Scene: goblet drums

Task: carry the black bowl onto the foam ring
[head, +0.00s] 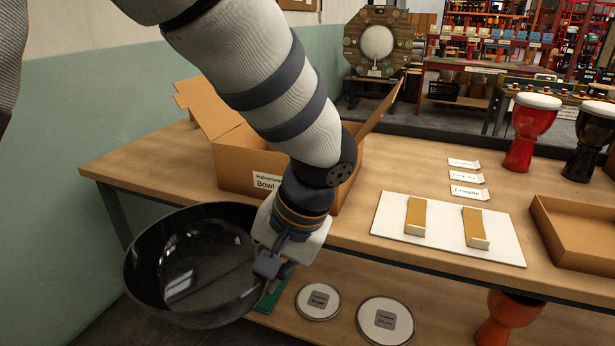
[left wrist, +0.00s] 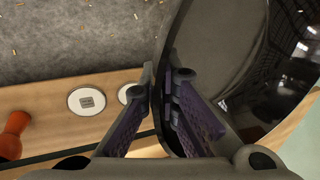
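The black bowl (head: 195,262) is large, round and glossy. It hangs in the air in front of the table's left front edge, its open side up. My left gripper (head: 272,264) is shut on its right rim. In the left wrist view the two fingers (left wrist: 166,95) pinch the wall of the bowl (left wrist: 235,65) between them. I cannot make out a foam ring. The inside of the open cardboard box (head: 245,165), whose label reads "Bowl", is mostly hidden by its front wall and my left arm. My right gripper is not in view.
A white board (head: 450,235) with two tan strips lies on the table (head: 350,215), right of the box. White labels (head: 466,177), an open tray (head: 575,235) and two goblet drums (head: 528,130) are farther right. Round discs (head: 386,321) lie on the lower shelf. A wall stands at left.

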